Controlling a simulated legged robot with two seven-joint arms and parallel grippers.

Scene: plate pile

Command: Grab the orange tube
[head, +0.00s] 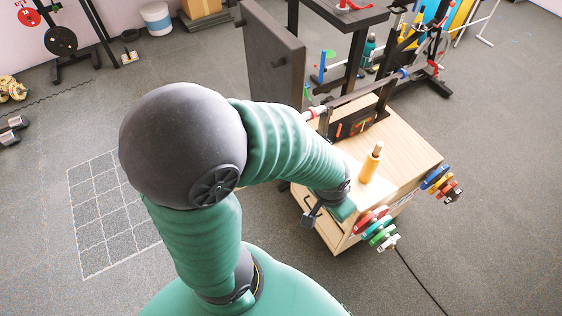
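My large green arm covers part of the cabinet's left side. My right gripper is not in view.
Colored plates hang on the cabinet's near side (378,230) and right side (441,183). A black rack item (352,124) stands at the cabinet top's back left. A dark upright pad (272,58) stands behind my arm. Grey floor is clear at right.

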